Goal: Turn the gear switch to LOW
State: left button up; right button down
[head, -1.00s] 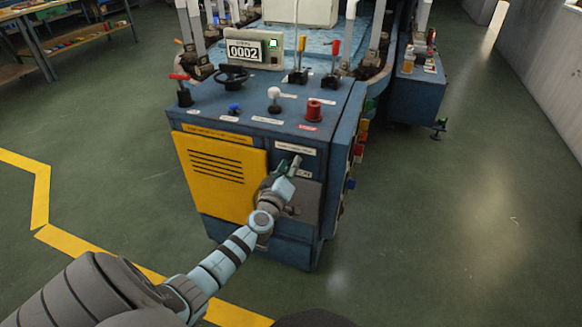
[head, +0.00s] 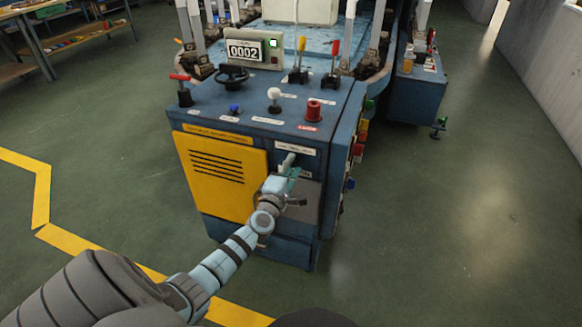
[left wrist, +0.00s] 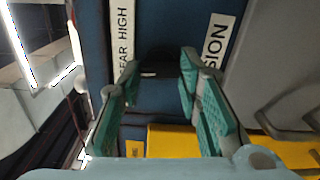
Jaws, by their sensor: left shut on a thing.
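The gear switch shows as a small pale lever (head: 288,160) on the front panel of the blue machine, right of the yellow door. My left gripper (head: 291,173) is at the switch, its teal fingers shut on it. In the left wrist view my left gripper (left wrist: 158,75) has its fingers on either side of a dark part at the panel, and the fingers hide much of the switch. A white label (left wrist: 122,40) there reads "...EAR HIGH". A second label (left wrist: 217,40) ends in "SION". No LOW label is readable. My right gripper is not in view.
The yellow louvred door (head: 222,180) is left of the switch. A grey panel (head: 308,205) lies below and right of it. The machine top carries a red button (head: 313,111), a white-knobbed lever (head: 274,97) and a handwheel (head: 232,77). Floor in front is clear.

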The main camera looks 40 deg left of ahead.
pick_arm(q)
jog(key=shift+f+n, duration=0.1)
jog(key=shift+n, duration=3.7)
jog(key=o, duration=1.1)
jog(key=shift+o, duration=0.2)
jog(key=shift+s, duration=0.15)
jog(key=v, duration=1.1)
jog(key=shift+s+d, duration=0.2)
jog(key=shift+s, duration=0.15)
